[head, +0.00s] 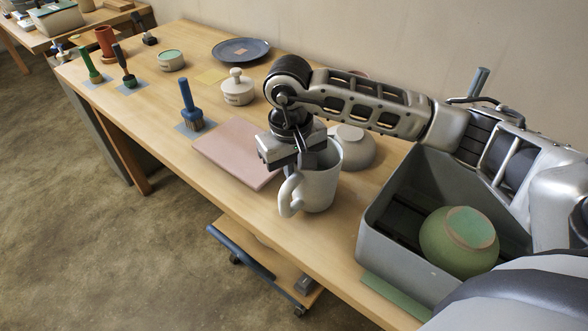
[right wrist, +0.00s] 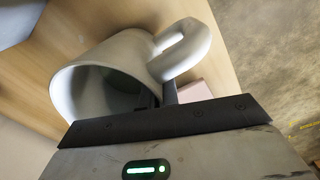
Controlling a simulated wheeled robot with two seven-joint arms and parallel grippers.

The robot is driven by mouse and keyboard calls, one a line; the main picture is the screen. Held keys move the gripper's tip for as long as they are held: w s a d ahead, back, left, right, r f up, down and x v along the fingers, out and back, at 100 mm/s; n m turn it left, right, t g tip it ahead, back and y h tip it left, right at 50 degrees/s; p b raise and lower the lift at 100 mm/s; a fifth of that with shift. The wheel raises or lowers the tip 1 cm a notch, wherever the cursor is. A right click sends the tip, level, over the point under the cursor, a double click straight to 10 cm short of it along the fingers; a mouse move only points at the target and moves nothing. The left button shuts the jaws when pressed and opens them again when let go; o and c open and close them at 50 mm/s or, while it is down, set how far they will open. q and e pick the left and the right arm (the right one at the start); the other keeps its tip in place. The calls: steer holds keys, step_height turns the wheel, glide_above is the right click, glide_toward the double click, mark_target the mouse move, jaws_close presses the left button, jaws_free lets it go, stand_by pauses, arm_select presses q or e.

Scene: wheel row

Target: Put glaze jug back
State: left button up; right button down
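The glaze jug is a pale grey jug (head: 322,187) with a looped handle, near the table's front edge, right of a pink mat (head: 235,150). My right gripper (head: 298,165) points down at its rim on the handle side. In the right wrist view the jug (right wrist: 95,75) shows its open mouth and handle. A dark finger (right wrist: 170,92) stands outside the wall by the handle, and a dark tip shows inside the rim; the gripper looks shut on the wall. Whether the jug's base touches the table is unclear. My left gripper is not in view.
A grey bin (head: 372,228) with a green bowl (head: 450,255) stands at the right. Behind the jug is an upturned grey bowl (head: 355,148). A lidded pot (head: 238,90), blue brush (head: 188,100) and dark plate (head: 240,50) stand further left. A low cart (head: 260,262) is below.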

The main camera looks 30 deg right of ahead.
steer(key=c, duration=2.1)
jaws_free()
steer(key=shift+f+b, duration=0.2)
steer(key=shift+b, duration=0.1)
steer(key=o, duration=0.4)
steer(key=shift+r, duration=0.1)
steer(key=r, duration=1.2)
steer(key=shift+a+r, duration=0.15)
steer(key=shift+a, duration=0.1)
